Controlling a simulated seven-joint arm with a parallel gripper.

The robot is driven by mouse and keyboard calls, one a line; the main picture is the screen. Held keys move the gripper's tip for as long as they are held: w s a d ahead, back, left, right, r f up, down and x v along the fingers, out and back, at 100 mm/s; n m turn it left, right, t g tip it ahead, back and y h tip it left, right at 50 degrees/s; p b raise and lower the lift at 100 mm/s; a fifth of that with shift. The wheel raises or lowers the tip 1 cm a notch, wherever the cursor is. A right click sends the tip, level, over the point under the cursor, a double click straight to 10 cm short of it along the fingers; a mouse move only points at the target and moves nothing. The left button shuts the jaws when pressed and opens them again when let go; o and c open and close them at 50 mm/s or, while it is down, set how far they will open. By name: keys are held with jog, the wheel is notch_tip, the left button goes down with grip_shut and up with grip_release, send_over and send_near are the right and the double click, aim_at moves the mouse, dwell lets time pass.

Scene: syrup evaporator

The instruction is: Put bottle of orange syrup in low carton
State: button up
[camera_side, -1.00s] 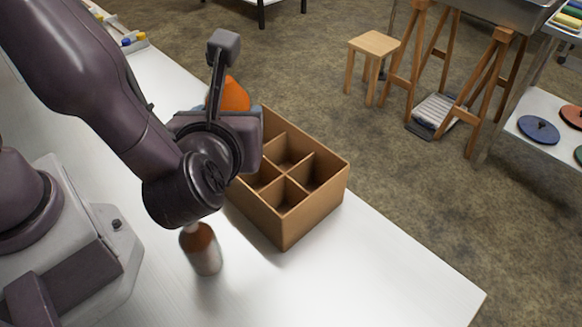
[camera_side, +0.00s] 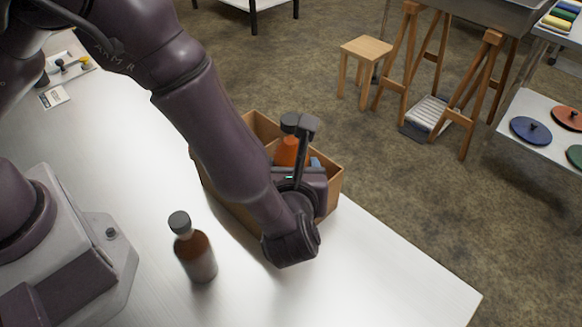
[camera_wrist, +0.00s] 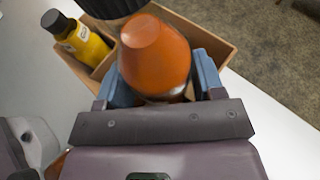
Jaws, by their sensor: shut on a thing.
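The bottle of orange syrup (camera_side: 287,151) is in my gripper, over the low carton (camera_side: 235,213). In the wrist view the orange bottle (camera_wrist: 155,60) sits between the two blue fingertips of my gripper (camera_wrist: 155,85), which is shut on it. The carton, brown with dividers, also shows there (camera_wrist: 205,42). My arm hides much of the carton in the side view. I cannot tell whether the bottle's base is inside a compartment. A yellow bottle with a black cap (camera_wrist: 82,40) stands by the dividers at the left of the wrist view.
A brown bottle with a dark cap (camera_side: 194,252) stands on the white table (camera_side: 370,275), left of the carton. A dark round thing (camera_wrist: 112,6) is cut off at the top of the wrist view. The table's right end is clear. A wooden stool (camera_side: 366,48) stands beyond.

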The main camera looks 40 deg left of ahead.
jog(key=o, duration=1.3)
jog(key=shift+f, duration=0.1)
